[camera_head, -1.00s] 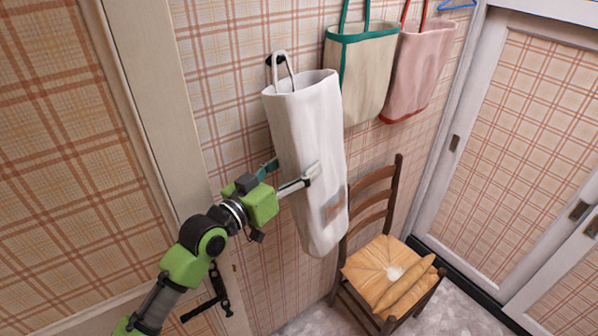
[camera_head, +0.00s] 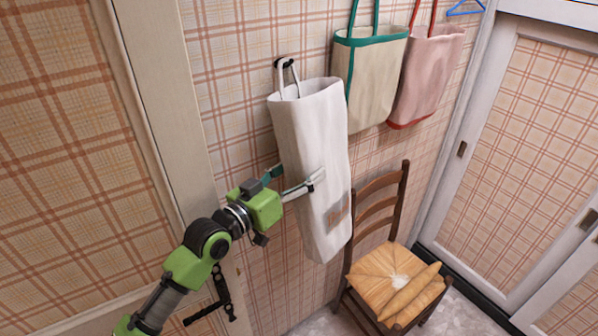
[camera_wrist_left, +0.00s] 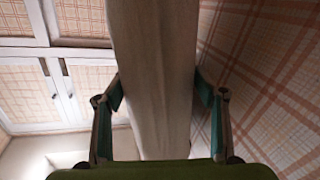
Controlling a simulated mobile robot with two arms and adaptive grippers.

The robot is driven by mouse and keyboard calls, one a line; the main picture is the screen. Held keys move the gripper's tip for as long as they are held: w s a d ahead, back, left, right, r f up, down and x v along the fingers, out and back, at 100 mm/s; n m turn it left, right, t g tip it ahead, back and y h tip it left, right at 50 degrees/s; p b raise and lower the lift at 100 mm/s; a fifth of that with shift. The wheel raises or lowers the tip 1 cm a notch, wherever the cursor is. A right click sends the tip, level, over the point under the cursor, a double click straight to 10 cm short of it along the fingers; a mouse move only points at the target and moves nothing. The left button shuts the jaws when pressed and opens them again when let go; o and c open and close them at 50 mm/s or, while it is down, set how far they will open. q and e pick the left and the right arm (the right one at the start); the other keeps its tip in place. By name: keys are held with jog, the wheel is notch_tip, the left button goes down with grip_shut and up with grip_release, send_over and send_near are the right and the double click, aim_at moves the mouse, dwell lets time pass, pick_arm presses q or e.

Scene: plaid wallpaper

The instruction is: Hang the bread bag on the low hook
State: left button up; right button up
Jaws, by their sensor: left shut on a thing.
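The bread bag (camera_head: 315,145) is a tall white cloth bag with a tan patch near its bottom. It hangs upright along the plaid wall in the head view, its white loop at the dark low hook (camera_head: 286,62). The loop appears to lie over the hook, but its exact seat is too small to tell. My left gripper (camera_head: 296,180) is shut across the bag's middle, one finger on each side. In the left wrist view the bag (camera_wrist_left: 155,80) stands between the two fingers. My right gripper is in neither view.
A beige bag with green trim (camera_head: 370,75) and a pink bag (camera_head: 428,75) hang to the right of the bread bag. A door frame (camera_head: 165,110) is at left.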

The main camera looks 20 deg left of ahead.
pick_arm(q)
jog(key=o, duration=1.6)
jog(key=shift+c, duration=0.2)
